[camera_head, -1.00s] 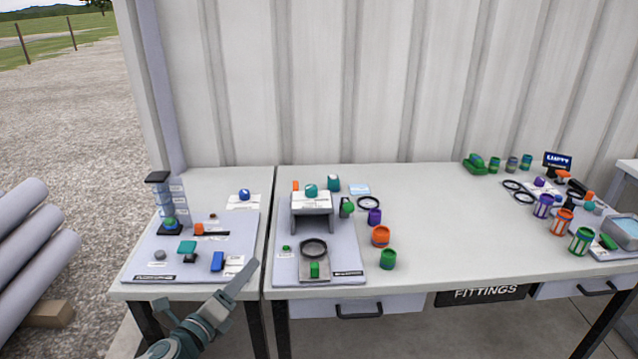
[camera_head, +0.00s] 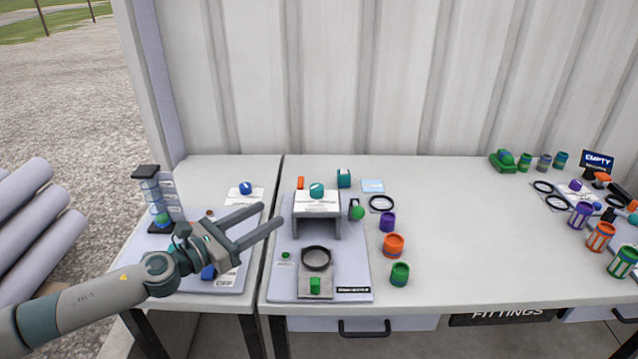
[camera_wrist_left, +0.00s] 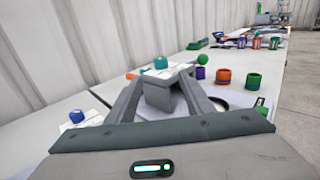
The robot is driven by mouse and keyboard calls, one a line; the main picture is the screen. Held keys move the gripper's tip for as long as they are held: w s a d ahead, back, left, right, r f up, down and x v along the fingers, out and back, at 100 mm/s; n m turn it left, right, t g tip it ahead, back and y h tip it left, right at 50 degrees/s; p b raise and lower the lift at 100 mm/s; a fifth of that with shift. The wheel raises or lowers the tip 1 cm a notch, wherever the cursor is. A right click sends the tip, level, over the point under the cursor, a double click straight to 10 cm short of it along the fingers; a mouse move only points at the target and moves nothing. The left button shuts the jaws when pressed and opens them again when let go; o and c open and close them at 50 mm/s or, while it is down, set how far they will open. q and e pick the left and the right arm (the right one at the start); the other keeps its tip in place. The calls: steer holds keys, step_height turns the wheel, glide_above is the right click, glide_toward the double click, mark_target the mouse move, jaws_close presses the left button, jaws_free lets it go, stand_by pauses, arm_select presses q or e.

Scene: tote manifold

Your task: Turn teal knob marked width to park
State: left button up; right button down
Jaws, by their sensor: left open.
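A teal knob (camera_head: 316,190) with a white mark sits on top of a grey bridge-shaped stand (camera_head: 331,228), beside a white label too small to read. It also shows in the left wrist view (camera_wrist_left: 160,62), beyond and between my fingers. A second teal piece (camera_head: 344,178) stands just behind it to the right; I cannot read which is marked width. My left gripper (camera_head: 270,214) is open and empty, above the gap between the two tables, left of the stand and nearer to me. My right gripper is out of view.
Purple (camera_head: 388,222), orange (camera_head: 393,246) and green (camera_head: 400,274) cups stand further right. The table's middle is clear.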

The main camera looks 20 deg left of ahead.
arm_select(q)
steer(key=p, duration=0.4)
glide_toward(314, 188)
steer(key=x, duration=0.5)
steer(key=shift+w+d+r, duration=0.1)
steer(key=shift+w, duration=0.15)
steer(key=x, duration=0.4)
steer(key=shift+w+d, duration=0.2)
steer(key=shift+w, duration=0.05)
steer(key=shift+w+d+p, duration=0.2)
steer(key=shift+w+p, duration=0.1)
steer(key=shift+w, duration=0.1)
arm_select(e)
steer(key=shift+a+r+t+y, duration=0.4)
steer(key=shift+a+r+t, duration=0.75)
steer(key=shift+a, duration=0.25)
arm_select(q)
steer(key=shift+c, duration=0.5)
steer(key=c, duration=0.9)
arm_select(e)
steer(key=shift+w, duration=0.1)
